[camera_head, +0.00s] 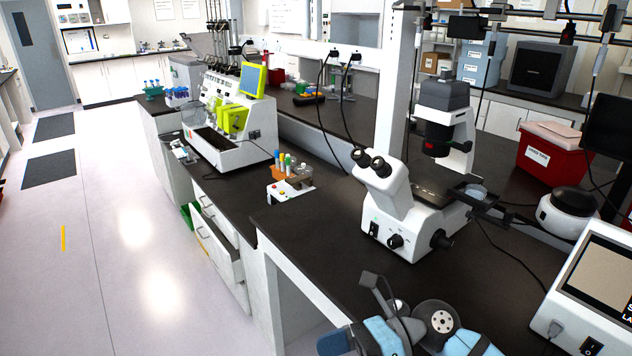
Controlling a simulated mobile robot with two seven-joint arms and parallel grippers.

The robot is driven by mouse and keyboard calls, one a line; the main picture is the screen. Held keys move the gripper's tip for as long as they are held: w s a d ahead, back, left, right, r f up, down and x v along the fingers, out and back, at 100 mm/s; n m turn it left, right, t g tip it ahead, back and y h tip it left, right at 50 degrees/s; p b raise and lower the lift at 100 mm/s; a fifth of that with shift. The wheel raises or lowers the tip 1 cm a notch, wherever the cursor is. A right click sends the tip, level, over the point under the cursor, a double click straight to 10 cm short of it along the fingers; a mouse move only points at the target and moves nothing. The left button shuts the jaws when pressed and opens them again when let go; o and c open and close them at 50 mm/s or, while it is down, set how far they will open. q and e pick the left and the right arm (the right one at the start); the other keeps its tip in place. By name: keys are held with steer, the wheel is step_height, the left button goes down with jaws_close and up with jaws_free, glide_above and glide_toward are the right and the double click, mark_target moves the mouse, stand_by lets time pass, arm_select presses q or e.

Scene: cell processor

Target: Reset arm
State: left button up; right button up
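Parts of my own arm, in grey and light blue, show at the bottom edge, right of the middle, in the head view. They are over the near part of the dark bench top, in front of the white microscope (400,205). A round grey joint and a small dark part with a thin cable can be made out there. The picture's lower edge cuts the arm off, and I cannot tell which arm it is. No gripper fingers can be made out, and no held object shows.
A white cell processor (225,115) with green parts stands further back on the bench (325,225). A tube rack (288,178) stands between it and the microscope. A white screen device (590,290), centrifuge (568,212) and red bin (548,155) are right. A drawer (218,250) stands open.

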steer(key=w+d+f+m+t+h+p, duration=0.2)
steer(key=d+m+t, duration=0.3)
steer(key=m+t, duration=0.9)
steer(key=w+d+f+m+t+h+p, duration=0.1)
steer(key=w+d+f+m+t+h, duration=0.4)
steer(key=m, duration=1.5)
steer(key=s+d+f+m+g+h+p, duration=0.1)
steer(key=s+d+f+m+g+h, duration=0.1)
steer(key=s+f+m, duration=0.4)
steer(key=s+d+f+m+g+h+p, duration=0.1)
steer(key=s+d+f+m+g+h, duration=0.1)
steer(key=s+f+m, duration=0.5)
step_height(320, 180, down, 2)
steer(key=s+d+h, duration=0.1)
steer(key=s+d, duration=0.1)
steer(key=s, duration=0.1)
steer(key=shift+d+h, duration=0.35)
steer(key=shift+h, duration=0.05)
